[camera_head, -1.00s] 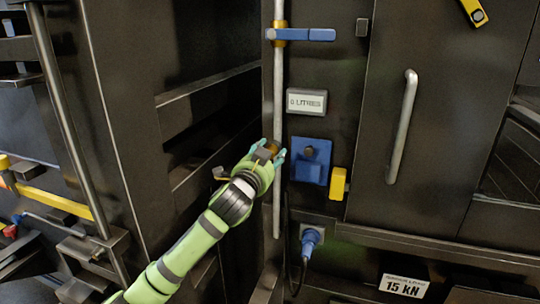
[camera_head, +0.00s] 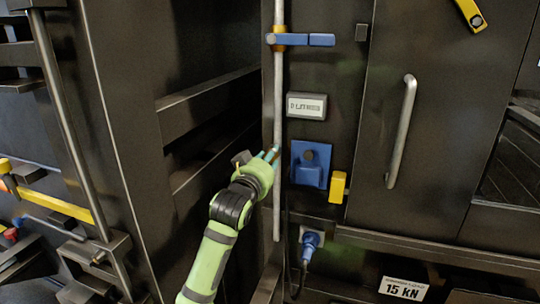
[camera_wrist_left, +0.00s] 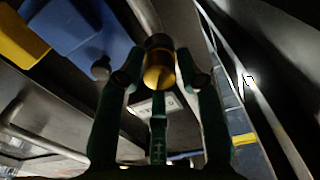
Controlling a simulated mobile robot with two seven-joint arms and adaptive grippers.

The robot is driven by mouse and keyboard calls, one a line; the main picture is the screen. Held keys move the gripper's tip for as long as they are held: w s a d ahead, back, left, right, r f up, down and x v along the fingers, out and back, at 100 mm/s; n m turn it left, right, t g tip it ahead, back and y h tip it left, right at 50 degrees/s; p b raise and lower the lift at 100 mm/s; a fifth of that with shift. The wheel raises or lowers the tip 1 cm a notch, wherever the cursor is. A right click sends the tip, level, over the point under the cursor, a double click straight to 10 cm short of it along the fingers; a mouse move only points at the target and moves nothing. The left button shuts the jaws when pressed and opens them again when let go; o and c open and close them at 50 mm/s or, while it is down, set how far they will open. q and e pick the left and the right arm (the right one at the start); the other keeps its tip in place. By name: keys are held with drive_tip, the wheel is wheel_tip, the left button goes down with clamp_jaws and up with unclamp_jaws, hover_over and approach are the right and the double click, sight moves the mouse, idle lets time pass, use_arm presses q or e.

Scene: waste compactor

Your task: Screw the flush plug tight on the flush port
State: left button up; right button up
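A brass, round-ended fitting with a darker collar (camera_wrist_left: 160,68) stands between my left fingertips in the left wrist view. I cannot tell whether it is the flush plug, the flush port or both together. My left gripper (camera_wrist_left: 160,82) reaches around it, with small gaps seen on both sides, so the fingers look open. In the head view my left gripper (camera_head: 270,153) is beside the vertical grey pipe (camera_head: 278,100), left of the blue bracket, and its hand hides most of the fitting. My right gripper is not in view.
The blue bracket (camera_head: 308,176) with a dark knob and a yellow block (camera_head: 337,186) are close on the right. A blue plug with cable (camera_head: 310,243) is below. A blue lever (camera_head: 300,39) crosses the pipe above. A door handle (camera_head: 402,130) stands further right.

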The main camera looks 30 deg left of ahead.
use_arm(q)
clamp_jaws()
drive_tip(key=m+p, duration=0.2)
drive_tip(key=m, duration=0.3)
drive_tip(key=shift+r, duration=0.1)
drive_tip(key=m, duration=0.5)
drive_tip(key=shift+m, duration=0.3)
